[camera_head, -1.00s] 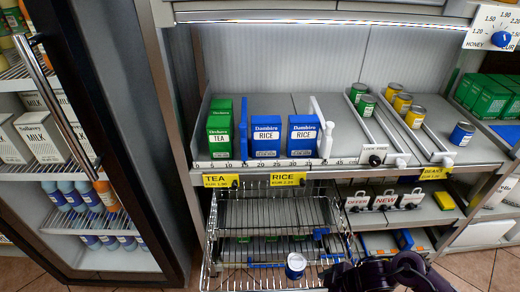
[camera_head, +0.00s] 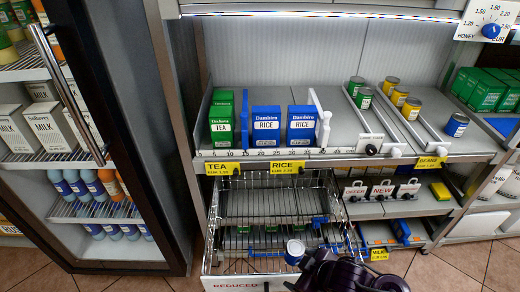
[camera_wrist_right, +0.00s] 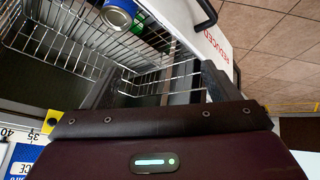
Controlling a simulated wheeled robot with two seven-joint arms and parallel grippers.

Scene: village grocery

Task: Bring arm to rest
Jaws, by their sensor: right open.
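My right gripper (camera_head: 318,262) is at the bottom of the head view, dark, beside the front right of the wire basket (camera_head: 225,262). In the right wrist view the jaws (camera_wrist_right: 160,88) stand apart with nothing between them. A blue can with a pale lid (camera_head: 295,250) is at the basket's front, close to the gripper. It also shows in the right wrist view (camera_wrist_right: 118,14), cut by the top edge and apart from the jaws. My left gripper is not in view.
Above the basket is a shelf with a green tea box (camera_head: 221,120), blue rice boxes (camera_head: 266,128), and several cans (camera_head: 398,97). A price rail (camera_head: 268,168) runs along its edge. A fridge door (camera_head: 110,120) stands at left. Floor (camera_head: 445,272) is clear at lower right.

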